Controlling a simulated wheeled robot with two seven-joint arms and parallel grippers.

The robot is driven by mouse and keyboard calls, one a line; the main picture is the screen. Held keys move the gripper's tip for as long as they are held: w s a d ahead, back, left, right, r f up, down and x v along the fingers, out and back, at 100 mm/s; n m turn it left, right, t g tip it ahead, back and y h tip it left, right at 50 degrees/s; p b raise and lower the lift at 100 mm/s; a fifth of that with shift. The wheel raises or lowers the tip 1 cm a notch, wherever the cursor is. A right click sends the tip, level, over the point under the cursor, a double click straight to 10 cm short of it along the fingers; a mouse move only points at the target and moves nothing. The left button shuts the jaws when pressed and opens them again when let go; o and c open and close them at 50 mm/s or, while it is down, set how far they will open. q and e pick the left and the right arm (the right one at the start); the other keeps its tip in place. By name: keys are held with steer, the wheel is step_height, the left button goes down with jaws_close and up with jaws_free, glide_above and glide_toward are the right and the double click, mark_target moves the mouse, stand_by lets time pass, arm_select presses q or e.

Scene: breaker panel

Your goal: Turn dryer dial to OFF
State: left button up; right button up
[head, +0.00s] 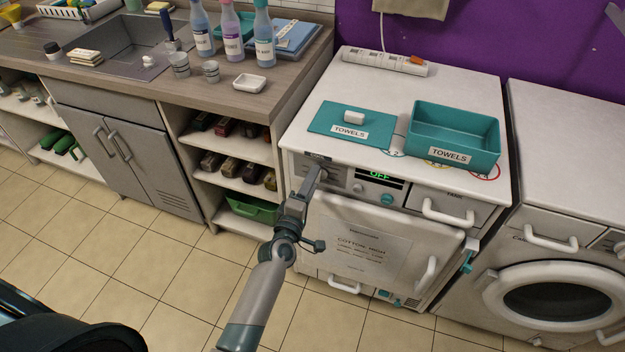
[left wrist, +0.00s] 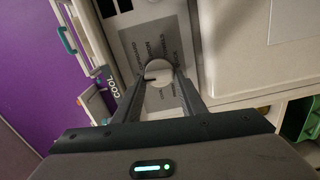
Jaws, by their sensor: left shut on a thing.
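The dryer (head: 450,190) is the white machine in the middle of the head view. Its panel display (head: 380,175) shows green letters that read OFF. My left gripper (head: 315,171) reaches the left end of the panel and is shut on the dial. In the left wrist view, the round pale dial (left wrist: 158,69) sits between the two fingers (left wrist: 158,77), with a dark mark on its face. White letters like COOL (left wrist: 113,88) show beside the panel there. My right gripper is not in view.
A teal TOWELS bin (head: 455,125), its teal lid (head: 350,122) and a power strip (head: 385,62) lie on the dryer top. A front-loading machine (head: 560,240) stands at right. A sink counter (head: 215,92) with open shelves is at left. The tiled floor is clear.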

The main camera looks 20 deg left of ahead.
arm_select(q)
steer(key=shift+n, duration=0.5)
steer(key=o, duration=1)
steer(key=s+b, duration=0.2)
steer(key=s, duration=1.5)
steer(key=shift+s+a, duration=0.15)
steer(key=shift+a, duration=0.2)
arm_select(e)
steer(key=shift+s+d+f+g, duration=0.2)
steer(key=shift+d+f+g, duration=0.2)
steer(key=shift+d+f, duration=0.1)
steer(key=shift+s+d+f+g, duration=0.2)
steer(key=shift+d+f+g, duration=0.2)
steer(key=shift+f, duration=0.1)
arm_select(q)
steer(key=shift+f, duration=0.1)
